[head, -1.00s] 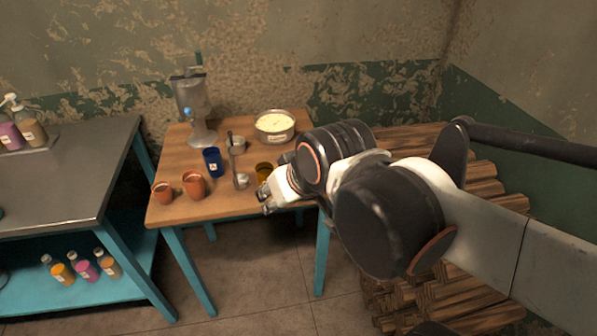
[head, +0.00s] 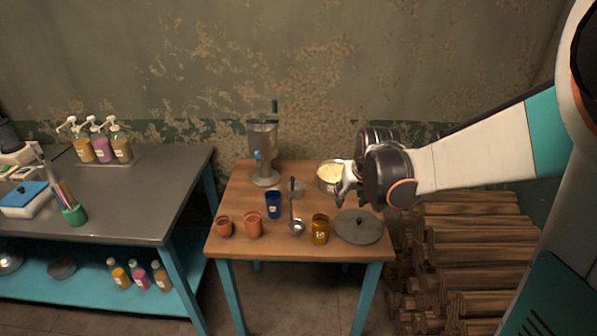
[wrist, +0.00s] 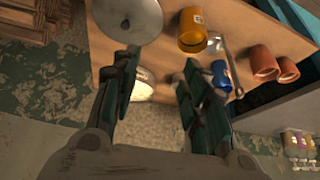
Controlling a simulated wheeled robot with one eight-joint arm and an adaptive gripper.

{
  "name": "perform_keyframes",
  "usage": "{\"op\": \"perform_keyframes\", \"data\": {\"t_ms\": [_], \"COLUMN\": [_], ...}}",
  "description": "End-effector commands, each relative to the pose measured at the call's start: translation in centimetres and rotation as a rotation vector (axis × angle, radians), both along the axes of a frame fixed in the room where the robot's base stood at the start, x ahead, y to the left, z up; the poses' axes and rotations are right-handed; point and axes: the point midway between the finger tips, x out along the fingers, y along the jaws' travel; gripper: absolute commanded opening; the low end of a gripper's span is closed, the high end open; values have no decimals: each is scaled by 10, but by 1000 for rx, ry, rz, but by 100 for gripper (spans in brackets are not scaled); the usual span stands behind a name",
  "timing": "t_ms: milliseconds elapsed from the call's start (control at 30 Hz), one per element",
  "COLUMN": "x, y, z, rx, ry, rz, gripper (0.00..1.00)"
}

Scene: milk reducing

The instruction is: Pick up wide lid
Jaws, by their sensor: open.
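The wide lid (head: 358,227) is a flat grey disc with a small knob, lying on the front right of the wooden table (head: 240,190). In the wrist view the lid (wrist: 125,18) is at the top, beyond the left finger and partly cut off. My gripper (head: 347,190) is above the table's right side, behind and above the lid, near the pot. In the wrist view my gripper (wrist: 160,75) is open, with nothing between its fingers. The pot (head: 328,177) with pale yellow contents is partly hidden by my gripper.
A yellow cup (head: 320,229) stands just left of the lid. A ladle (head: 294,205), a blue cup (head: 273,205), terracotta pots (head: 252,224) and a glass dispenser (head: 263,150) stand further left. Stacked logs (head: 470,240) lie right of the table.

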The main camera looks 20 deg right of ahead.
Motion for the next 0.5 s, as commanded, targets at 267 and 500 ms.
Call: {"op": "perform_keyframes", "data": {"t_ms": [267, 500], "x": [36, 43], "y": [-52, -68], "z": [-42, -63], "rx": [2, 3], "ry": [58, 76], "rz": [-69, -89], "gripper": [41, 41]}}
